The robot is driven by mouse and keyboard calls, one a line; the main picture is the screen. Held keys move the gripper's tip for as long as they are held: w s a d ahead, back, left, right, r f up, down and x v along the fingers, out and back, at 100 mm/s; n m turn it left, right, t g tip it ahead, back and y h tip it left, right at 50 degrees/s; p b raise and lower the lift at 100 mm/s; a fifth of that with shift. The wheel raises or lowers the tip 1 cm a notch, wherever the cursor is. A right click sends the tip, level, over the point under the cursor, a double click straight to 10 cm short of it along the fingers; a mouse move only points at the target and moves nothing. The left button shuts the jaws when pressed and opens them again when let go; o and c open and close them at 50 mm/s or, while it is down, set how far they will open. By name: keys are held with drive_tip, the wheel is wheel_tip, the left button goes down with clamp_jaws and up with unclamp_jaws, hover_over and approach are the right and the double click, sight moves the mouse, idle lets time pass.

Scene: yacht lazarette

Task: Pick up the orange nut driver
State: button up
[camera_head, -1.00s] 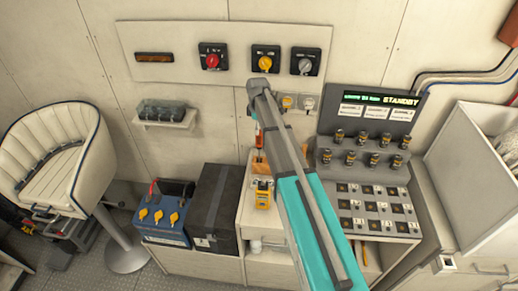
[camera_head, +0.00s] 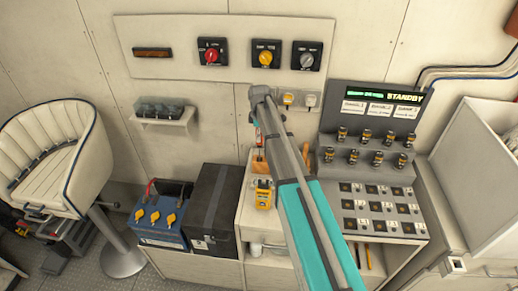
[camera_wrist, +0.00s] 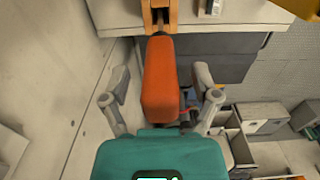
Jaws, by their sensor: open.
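The orange nut driver (camera_wrist: 161,80) is upright in the wrist view, its thick orange handle toward the camera and its lower end at a wooden holder (camera_wrist: 158,14). My gripper (camera_wrist: 162,88) is open, one finger on each side of the handle, with visible gaps. My arm hides most of the gripper there.
A yellow meter (camera_head: 263,194) stands on the counter in front of the holder. A black box (camera_head: 215,205) and blue battery (camera_head: 162,222) stand left. The wall is close behind.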

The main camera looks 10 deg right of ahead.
idle(0.5)
clamp_jaws()
